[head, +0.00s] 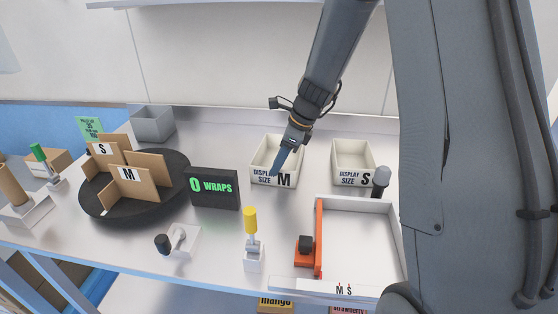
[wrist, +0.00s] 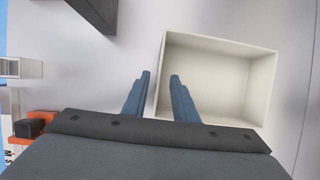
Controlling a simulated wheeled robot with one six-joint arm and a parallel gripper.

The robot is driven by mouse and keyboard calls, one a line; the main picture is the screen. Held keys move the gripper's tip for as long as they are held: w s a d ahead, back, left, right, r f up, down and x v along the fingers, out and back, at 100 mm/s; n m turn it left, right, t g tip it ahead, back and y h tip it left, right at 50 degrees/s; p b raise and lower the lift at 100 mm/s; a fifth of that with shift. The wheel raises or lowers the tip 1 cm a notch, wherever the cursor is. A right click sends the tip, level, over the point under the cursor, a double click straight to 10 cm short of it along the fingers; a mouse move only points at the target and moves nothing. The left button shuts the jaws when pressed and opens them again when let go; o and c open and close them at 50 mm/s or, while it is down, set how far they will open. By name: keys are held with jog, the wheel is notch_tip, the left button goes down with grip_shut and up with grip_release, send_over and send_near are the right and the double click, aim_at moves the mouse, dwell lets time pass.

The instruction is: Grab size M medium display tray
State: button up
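The size M display tray (head: 259,178) is a cream open box labelled "DISPLAY SIZE M" on the white counter. It looks empty in the wrist view (wrist: 262,85). My gripper (head: 277,170) points down at it near its front wall. In the wrist view my gripper's two fingers (wrist: 160,76) are apart, one on each side of the line of one tray wall. I cannot tell how deep they reach or whether they touch it. The wall's lower part is hidden by my gripper.
A similar size S display tray (head: 352,179) stands to the right. A black "0 WRAPS" sign (head: 213,188) stands to the left, beside a dark turntable (head: 92,203) with cardboard dividers. A white tray with an orange side (head: 318,240) lies in front. A grey bin (head: 153,124) is behind.

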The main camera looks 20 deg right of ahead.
jog(key=shift+p+x, duration=0.6)
jog(key=shift+x, duration=1.65)
jog(key=shift+s+a+r, duration=0.1)
grip_shut()
